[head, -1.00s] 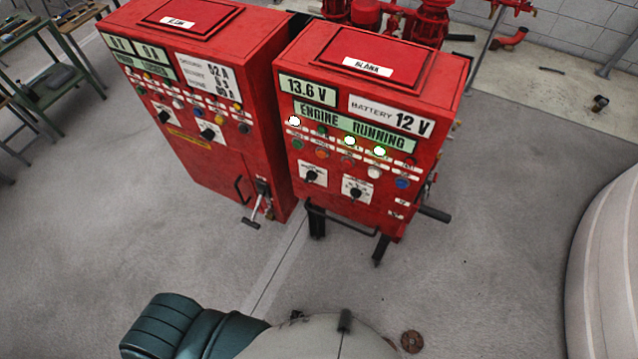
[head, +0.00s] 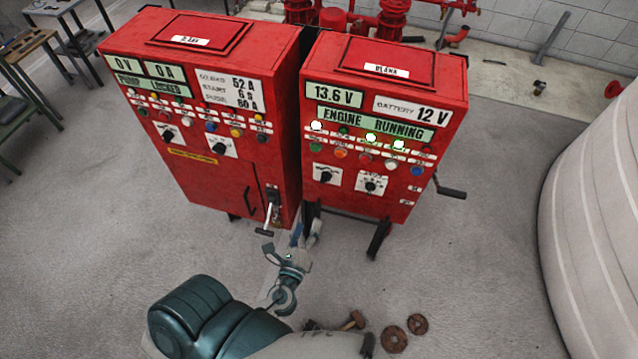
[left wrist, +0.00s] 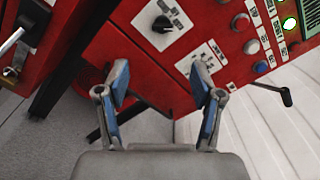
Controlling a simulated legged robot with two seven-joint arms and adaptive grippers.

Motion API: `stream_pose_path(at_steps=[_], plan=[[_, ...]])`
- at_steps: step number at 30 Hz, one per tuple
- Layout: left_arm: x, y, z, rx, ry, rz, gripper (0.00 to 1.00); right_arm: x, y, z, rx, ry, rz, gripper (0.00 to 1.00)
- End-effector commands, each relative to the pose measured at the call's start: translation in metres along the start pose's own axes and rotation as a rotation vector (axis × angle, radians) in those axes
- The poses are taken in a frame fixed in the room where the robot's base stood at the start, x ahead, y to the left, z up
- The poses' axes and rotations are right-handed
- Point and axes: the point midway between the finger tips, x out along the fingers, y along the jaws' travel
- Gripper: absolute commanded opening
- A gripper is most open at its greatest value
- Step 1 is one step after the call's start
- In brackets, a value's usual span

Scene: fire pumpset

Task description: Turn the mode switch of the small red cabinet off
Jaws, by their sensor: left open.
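The small red cabinet (head: 345,215) stands right of a larger one in the head view, its panel reading ENGINE RUNNING. Low on its front are two black rotary switches on white plates, a left one (head: 325,176) and a right one (head: 370,186). Their small labels are unreadable, so I cannot tell which is the mode switch. My left gripper (head: 305,236) is open and empty, low in front of the cabinet's lower left. In the left wrist view, the left switch (left wrist: 162,24) lies beyond the open fingers (left wrist: 160,85); the right switch is partly behind the right finger. My right gripper is not in view.
The larger red cabinet (head: 205,160) with a lever handle (head: 265,233) stands close on the left. A black crank handle (head: 451,192) sticks out right of the small cabinet. Brown handwheels (head: 394,339) lie on the floor. A large pale rounded body (head: 595,225) fills the right edge.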

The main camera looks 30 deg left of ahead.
Motion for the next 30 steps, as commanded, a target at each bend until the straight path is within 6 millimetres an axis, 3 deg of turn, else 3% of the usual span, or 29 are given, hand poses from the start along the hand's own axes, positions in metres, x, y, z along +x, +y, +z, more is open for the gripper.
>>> stream_pose_path(at_steps=[6, 18, 24, 30], plan=[[0.044, -0.007, 0.003, 0.003, -0.004, -0.003, 0.67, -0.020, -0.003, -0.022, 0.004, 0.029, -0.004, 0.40], [0.136, 0.003, 0.004, -0.003, -0.001, 0.005, 0.67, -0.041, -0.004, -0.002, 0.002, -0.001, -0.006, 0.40], [0.155, 0.005, 0.003, -0.005, 0.000, 0.004, 0.67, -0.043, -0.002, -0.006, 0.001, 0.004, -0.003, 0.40], [0.158, 0.002, 0.000, -0.003, 0.001, 0.003, 0.67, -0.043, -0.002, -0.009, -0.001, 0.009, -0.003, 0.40]])
